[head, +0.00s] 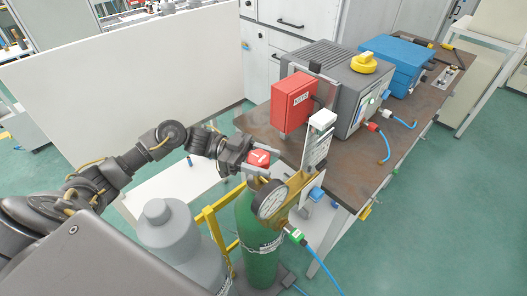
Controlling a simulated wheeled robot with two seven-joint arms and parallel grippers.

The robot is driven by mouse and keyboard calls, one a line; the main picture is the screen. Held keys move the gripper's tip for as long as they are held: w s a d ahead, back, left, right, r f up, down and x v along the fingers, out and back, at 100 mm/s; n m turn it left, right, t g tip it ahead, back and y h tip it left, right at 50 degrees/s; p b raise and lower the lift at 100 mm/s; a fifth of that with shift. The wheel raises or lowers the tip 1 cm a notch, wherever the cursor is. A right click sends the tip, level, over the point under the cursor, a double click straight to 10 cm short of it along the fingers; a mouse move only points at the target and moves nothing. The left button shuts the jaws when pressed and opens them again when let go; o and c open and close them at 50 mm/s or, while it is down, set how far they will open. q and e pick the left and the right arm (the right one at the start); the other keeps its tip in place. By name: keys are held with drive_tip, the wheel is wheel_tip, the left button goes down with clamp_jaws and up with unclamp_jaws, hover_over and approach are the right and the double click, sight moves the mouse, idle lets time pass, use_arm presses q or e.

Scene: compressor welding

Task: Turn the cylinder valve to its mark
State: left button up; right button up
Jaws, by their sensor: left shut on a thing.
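The green gas cylinder (261,240) stands upright beside the bench, partly behind a yellow rail. Its red valve knob (259,158) with a white mark is at the top. My left gripper (262,165) reaches in from the left and is shut on the red knob, its fingers at the knob's sides. A round pressure gauge (271,201) and brass fitting sit just below and right of the knob, with a green connector (295,235) and blue hose. Where the white mark points relative to any target mark cannot be told. My right gripper is not in view.
A brown bench (358,160) at the right carries a grey machine with a yellow knob (364,63), a red box (293,103) and a blue case (396,62). A grey cylinder (168,232) stands left of the yellow rail (215,235). A white panel (130,70) stands behind my arm.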

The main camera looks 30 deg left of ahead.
use_arm(q)
drive_tip(key=n+t+p, duration=0.1)
drive_tip(key=t+p, duration=0.1)
drive_tip(key=n+t+y+p, duration=0.1)
drive_tip(key=n+t+p, duration=0.1)
drive_tip(key=t, duration=0.1)
drive_tip(key=n+t+y+p, duration=0.1)
drive_tip(key=n+t+p, duration=0.1)
drive_tip(key=p, duration=0.1)
drive_tip(key=shift+w+r, duration=0.25)
drive_tip(key=shift+w, duration=0.05)
drive_tip(key=shift+w+a+f+n+t+y+p, duration=0.1)
drive_tip(key=shift+n+t+y+p, duration=0.65)
drive_tip(key=shift+t, duration=0.35)
drive_tip(key=shift+n+t+y, duration=0.35)
drive_tip(key=shift+t+y, duration=0.1)
drive_tip(key=shift+t, duration=0.05)
drive_tip(key=shift+a+f, duration=0.1)
drive_tip(key=o, duration=1)
